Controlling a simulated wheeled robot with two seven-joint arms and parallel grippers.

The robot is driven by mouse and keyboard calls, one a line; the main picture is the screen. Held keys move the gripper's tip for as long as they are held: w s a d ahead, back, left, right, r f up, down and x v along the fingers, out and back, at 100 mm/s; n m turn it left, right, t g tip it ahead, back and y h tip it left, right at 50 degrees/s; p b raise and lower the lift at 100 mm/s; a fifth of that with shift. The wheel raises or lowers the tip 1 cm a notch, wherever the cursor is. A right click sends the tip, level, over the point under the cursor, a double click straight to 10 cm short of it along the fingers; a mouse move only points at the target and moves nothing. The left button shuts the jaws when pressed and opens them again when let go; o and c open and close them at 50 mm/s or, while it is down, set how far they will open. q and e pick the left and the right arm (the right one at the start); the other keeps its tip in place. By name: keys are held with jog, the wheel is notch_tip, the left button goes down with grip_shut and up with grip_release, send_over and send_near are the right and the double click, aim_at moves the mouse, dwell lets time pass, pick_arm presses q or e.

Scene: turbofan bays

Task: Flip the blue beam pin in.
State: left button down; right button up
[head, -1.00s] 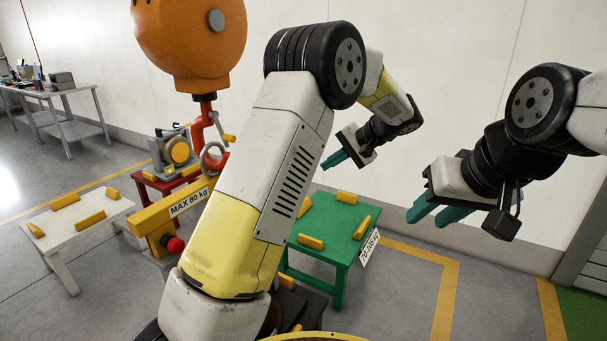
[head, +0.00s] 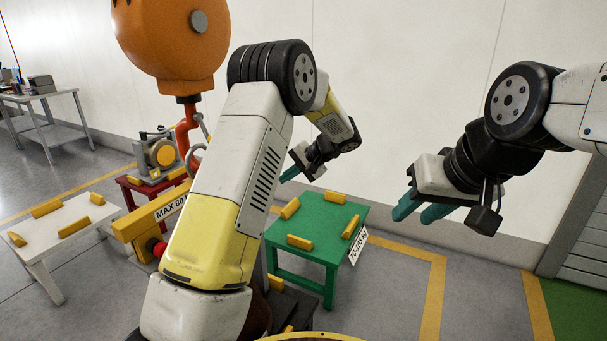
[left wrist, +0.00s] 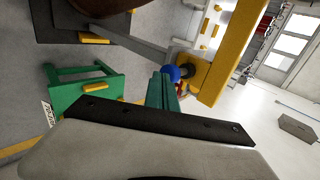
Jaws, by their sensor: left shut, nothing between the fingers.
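The blue beam pin shows as a round blue knob (left wrist: 171,73) in the left wrist view, beside the yellow beam (left wrist: 228,55), just past my left fingertips. Contact and the pin's position in the beam cannot be told. In the head view the beam (head: 135,226) carries a "MAX 80" label and a red knob (head: 159,249); no blue knob shows there, and my left arm covers part of the beam. My left gripper (head: 289,174) is shut and empty, pointing left above the green table's far side. My right gripper (head: 412,212) is open and empty at the right.
An orange hoist body (head: 170,45) hangs above the beam. The green table (head: 325,222) bears several yellow blocks, as does the white table (head: 55,240) at left. A red stand (head: 135,195) holds a machine. Floor at right is clear.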

pick_arm(q)
jog(key=shift+w+a, duration=0.3)
jog(key=shift+a, duration=0.3)
jog(key=a, duration=0.1)
jog(key=w+a, duration=0.1)
jog(key=a, duration=0.1)
jog(key=shift+w+a, duration=0.25)
jog(key=shift+a, duration=0.15)
jog(key=shift+d, duration=0.1)
